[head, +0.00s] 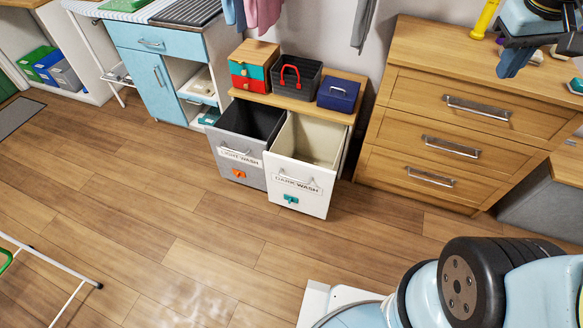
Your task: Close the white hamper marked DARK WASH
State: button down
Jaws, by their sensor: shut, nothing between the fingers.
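The white hamper (317,194) is a pull-out bin marked DARK WASH, with a bar handle (297,183) and a teal tag on its front. It stands pulled forward from under the wooden top of the hamper unit, and its empty-looking pale inside shows. To its left is the grey hamper (237,165) marked LIGHT WASH, also pulled out, with an orange tag. My gripper (514,66) is at the top right, in front of the wooden chest of drawers, well apart from the hamper. Its fingers look shut with nothing between them.
A wooden chest of drawers (395,140) stands right of the hampers. Boxes and a dark basket (294,83) stand on the unit's top. A blue cabinet (158,90) is to the left. A white rack (62,265) stands at the lower left. The wooden floor (170,215) in front is clear.

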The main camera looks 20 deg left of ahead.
aim_at(295, 164)
jog(key=w+a+f+n+h, duration=0.7)
jog(key=w+a+f+n, duration=0.2)
jog(key=w+a+f, duration=0.9)
jog(key=s+a+f+n+t+h, duration=0.1)
jog(key=a+f+n+t, duration=0.25)
jog(key=a+f, duration=0.5)
jog(key=a+f+n+t+h, duration=0.15)
jog(key=a+f+n, duration=0.35)
jog(key=f, duration=0.6)
jog(key=s+a+f+n+t+y, duration=0.3)
jog(key=s+a+f+n, duration=0.15)
jog(key=f, duration=0.55)
jog(key=s+a+f+n+t+y, duration=0.3)
jog(key=s+a+f+n+t, duration=0.15)
jog(key=f, duration=0.55)
jog(key=s+a+f+n+t+y, duration=0.3)
jog(key=s+f+n, duration=0.15)
jog(key=f, duration=0.65)
jog(key=shift+n, duration=0.4)
jog(key=w, duration=0.9)
jog(key=w+d, duration=0.1)
jog(key=w, duration=0.4)
jog(key=shift+r, duration=0.2)
